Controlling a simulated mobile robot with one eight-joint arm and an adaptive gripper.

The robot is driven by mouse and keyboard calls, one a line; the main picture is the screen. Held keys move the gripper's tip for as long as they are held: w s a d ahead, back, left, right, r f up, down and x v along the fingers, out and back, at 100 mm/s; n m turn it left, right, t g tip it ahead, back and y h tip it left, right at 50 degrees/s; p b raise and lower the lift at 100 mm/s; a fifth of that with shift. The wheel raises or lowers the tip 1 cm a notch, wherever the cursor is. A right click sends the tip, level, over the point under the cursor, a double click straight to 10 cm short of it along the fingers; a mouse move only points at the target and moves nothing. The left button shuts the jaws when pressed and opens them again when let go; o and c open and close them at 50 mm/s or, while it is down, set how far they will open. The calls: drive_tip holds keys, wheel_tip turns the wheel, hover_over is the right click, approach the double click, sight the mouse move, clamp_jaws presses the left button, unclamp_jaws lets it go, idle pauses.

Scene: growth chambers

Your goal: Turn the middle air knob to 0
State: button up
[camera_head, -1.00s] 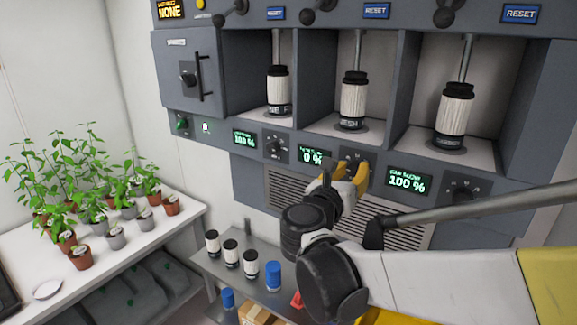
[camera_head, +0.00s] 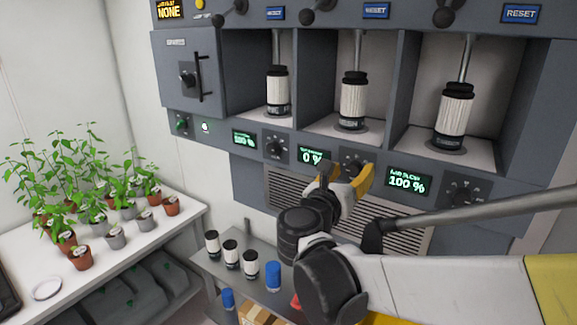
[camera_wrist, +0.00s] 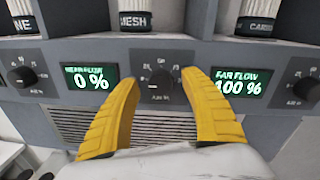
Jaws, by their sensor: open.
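The middle air knob (camera_wrist: 161,82) is a dark round dial on the grey panel, and in the wrist view it shows between my fingertips. The green display (camera_wrist: 88,84) to its left reads 0 %; it also shows in the head view (camera_head: 313,157). My gripper (camera_wrist: 160,84) has two yellow fingers, spread open on either side of the knob. In the head view my gripper (camera_head: 347,176) is just below and in front of the knob, partly hiding it. I cannot tell whether the fingers touch the knob.
The right display (camera_head: 407,182) reads 100 %, with its knob (camera_head: 462,193) beside it. The left display (camera_head: 244,139) and knob (camera_head: 277,147) are to the left. White filter cartridges (camera_head: 353,101) hang in bays above. A shelf (camera_head: 232,277) with canisters is below.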

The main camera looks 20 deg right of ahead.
drive_tip(key=v, duration=1.1)
drive_tip(key=s+d+f+m+g+y+b, duration=0.1)
drive_tip(key=s+f+m+g+y+b, duration=0.2)
drive_tip(key=f+m+b, duration=0.7)
drive_tip(key=s+d+f+m+g+y+b, duration=0.1)
drive_tip(key=s+f+m+g+y+b, duration=0.25)
drive_tip(key=f, duration=1.15)
drive_tip(key=s+a+f+m+t+y+b, duration=0.1)
drive_tip(key=s+a+f+m+y+b, duration=0.2)
drive_tip(key=a+f+m+y, duration=0.4)
wheel_tip(320, 180, down, 3)
drive_tip(key=a+m+b, duration=0.1)
drive_tip(key=m, duration=0.7)
drive_tip(key=shift+s+a+r+t+b, duration=0.15)
drive_tip(key=shift+s+a+t+b, duration=0.2)
drive_tip(key=shift+s, duration=0.05)
